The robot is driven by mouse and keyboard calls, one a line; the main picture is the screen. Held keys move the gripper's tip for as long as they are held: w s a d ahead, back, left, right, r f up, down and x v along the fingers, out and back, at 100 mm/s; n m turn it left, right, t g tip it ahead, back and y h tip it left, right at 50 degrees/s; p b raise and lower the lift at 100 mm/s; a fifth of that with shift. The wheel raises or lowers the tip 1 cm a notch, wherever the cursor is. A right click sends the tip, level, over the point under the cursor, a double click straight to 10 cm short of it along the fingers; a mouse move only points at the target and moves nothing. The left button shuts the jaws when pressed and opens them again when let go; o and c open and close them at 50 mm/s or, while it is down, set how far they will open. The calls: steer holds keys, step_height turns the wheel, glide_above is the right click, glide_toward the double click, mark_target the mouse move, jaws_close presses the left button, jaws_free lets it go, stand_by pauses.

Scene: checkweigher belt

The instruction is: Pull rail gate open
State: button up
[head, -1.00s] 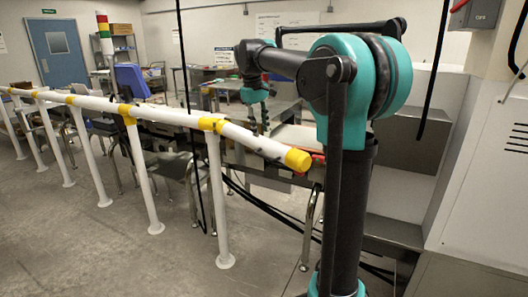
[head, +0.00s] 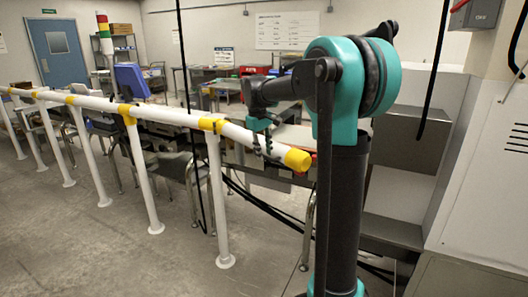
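The white rail (head: 235,133) with yellow bands runs from the far left toward the middle and ends in a yellow cap (head: 298,159). Its end section extends past the last post, and I cannot tell whether this is the gate. My gripper (head: 263,149) points down at this end section, between the last yellow band and the cap. Its two dark fingers show apart and overlap the rail in the picture. I cannot tell whether they touch it or straddle it. No held object shows.
White posts (head: 218,205) carry the rail down to the floor. Chairs (head: 182,168) and tables stand behind it. A grey cabinet (head: 410,140) stands to the right. Dark cables hang and lie near the rail's end. The floor in front of the rail is clear.

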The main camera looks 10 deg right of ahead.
jaws_close()
steer(key=shift+a, duration=0.1)
steer(key=s+a+m+g, duration=0.1)
steer(key=s+a+m, duration=0.15)
steer(key=a, duration=0.85)
steer(key=s+a+m, duration=0.2)
steer(key=a+m, duration=0.2)
steer(key=a, duration=0.7)
steer(key=w+a+m, duration=0.3)
steer(key=w+a, duration=0.1)
steer(key=a, duration=0.6)
steer(key=w+a+m+g, duration=0.1)
steer(key=w+a+m, duration=0.2)
steer(key=a, duration=0.7)
steer(key=shift+w+a, duration=0.35)
